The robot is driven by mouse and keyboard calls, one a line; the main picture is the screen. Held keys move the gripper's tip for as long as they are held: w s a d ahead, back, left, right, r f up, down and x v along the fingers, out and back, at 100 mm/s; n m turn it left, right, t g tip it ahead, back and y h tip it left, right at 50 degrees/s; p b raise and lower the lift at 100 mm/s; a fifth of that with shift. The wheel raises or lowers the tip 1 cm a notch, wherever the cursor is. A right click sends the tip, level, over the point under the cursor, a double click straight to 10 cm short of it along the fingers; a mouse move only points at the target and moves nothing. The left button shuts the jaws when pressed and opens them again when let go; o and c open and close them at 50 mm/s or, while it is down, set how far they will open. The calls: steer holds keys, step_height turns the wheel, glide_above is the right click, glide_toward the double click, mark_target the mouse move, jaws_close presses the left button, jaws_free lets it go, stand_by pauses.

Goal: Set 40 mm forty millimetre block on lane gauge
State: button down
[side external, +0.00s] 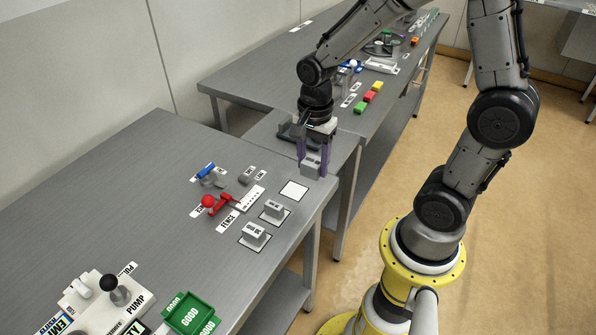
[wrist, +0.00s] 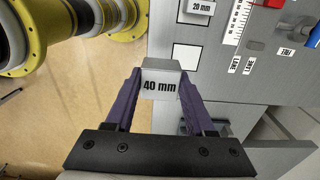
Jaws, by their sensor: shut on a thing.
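My gripper (side external: 313,160) has purple fingers shut on a grey block. The wrist view shows this block (wrist: 161,83) with a white "40 mm" label facing the camera. In the side view the held block (side external: 311,166) hangs near the table's right corner, behind an empty white square (side external: 294,190). A white ruled strip (side external: 249,199), which looks like the lane gauge, lies left of that square. The strip also shows at the top of the wrist view (wrist: 237,22). I cannot make out the gauge's full outline.
Two grey blocks (side external: 274,208) (side external: 255,232) stand on white squares; one reads "20 mm" in the wrist view (wrist: 201,6). A red-knobbed lever (side external: 209,201) and blue handle (side external: 206,169) are beside the strip. A pump (side external: 116,289) and green tray (side external: 190,314) are at front.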

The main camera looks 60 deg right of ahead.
steer(key=s+a+r, duration=0.1)
steer(key=s+r, duration=0.3)
steer(key=s, duration=0.4)
glide_above(236, 190)
steer(key=f, duration=0.5)
steer(key=s+f, duration=0.1)
steer(key=f, duration=0.2)
steer(key=shift+f, duration=0.15)
steer(key=shift+w+f, duration=0.6)
steer(key=shift+f, duration=0.05)
steer(key=shift+s+f, duration=0.1)
steer(key=shift+f, duration=1.35)
